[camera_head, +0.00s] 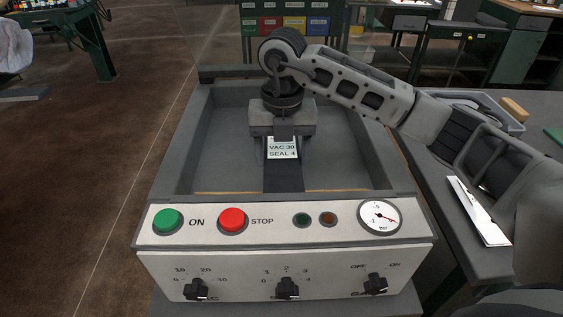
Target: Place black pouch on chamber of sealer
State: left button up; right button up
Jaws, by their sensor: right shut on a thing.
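The sealer (285,227) stands in the middle with its front panel toward me. Its chamber (222,155) is an open grey recess behind the panel. The black pouch (283,178) has a white label reading "VAC 30 SEAL 4" and lies low in the chamber, its near end close to the front wall. My right gripper (283,140) reaches in from the right, points down over the chamber and is shut on the far end of the pouch. The fingertips are mostly hidden by the gripper body. I cannot tell whether the pouch touches the chamber floor. My left gripper is not in view.
The panel has a green ON button (167,222), a red STOP button (233,221), a gauge (380,216) and several knobs. A white sheet (478,211) and a grey tray (488,108) lie on the table to the right. The chamber's left side is clear.

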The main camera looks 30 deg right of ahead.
aim_at(282, 156)
jog(key=shift+f, duration=1.85)
jog(key=o, duration=1)
jog(key=shift+f, duration=0.15)
jog(key=shift+o, duration=0.2)
notch_tip(282, 156, up, 12)
jog(key=shift+r, duration=0.2)
